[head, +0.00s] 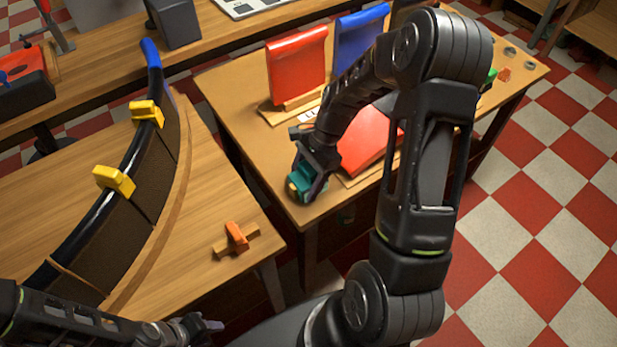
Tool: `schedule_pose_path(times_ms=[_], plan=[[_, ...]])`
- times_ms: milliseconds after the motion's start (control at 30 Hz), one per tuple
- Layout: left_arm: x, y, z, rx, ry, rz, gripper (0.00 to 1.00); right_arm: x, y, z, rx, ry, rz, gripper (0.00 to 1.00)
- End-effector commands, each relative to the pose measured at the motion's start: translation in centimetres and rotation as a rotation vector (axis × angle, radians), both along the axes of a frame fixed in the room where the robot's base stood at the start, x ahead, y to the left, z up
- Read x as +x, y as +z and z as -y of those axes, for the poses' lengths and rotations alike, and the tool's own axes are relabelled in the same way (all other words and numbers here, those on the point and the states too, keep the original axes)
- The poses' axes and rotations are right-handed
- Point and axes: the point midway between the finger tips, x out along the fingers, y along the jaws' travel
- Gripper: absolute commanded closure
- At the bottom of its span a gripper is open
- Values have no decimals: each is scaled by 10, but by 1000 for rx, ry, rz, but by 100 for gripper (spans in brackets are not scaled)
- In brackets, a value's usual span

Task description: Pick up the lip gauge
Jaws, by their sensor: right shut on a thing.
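A small orange piece (236,236) sits on a wooden rest (222,246) near the front right corner of the left table. It may be the lip gauge; nothing in view labels it. My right gripper (301,185) is shut on a teal piece with a yellow end (294,189), at the near left corner of the right table. Fingers partly hide this piece, and I cannot tell whether it touches the table. My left gripper (208,325) is low at the bottom edge, apart from the orange piece; its finger gap is not clear.
A curved duct section (155,165) with a dark blue lip and yellow clamps (115,180) stands on the left table (55,185). Red panel (297,66) and blue panel (358,42) stand on the right table (232,92). My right arm hides much of that table.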

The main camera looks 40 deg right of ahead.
Motion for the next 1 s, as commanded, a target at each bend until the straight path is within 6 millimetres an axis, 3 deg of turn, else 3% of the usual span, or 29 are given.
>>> schedule_pose_path(times_ms=[367, 667, 867, 1000], plan=[[0, 0, 0, 0, 0, 0, 64, 0, 0, 0, 0, 0, 0, 83], [0, 0, 0, 0, 0, 0, 64, 1, 4, 0, 0, 1, 1, 83], [0, -2, 0, 0, 0, 1, 64, 1, 28, 0, -2, 1, 6, 83], [0, -4, 0, -1, -1, 1, 64, 1, 56, 0, -2, 1, 7, 83]])
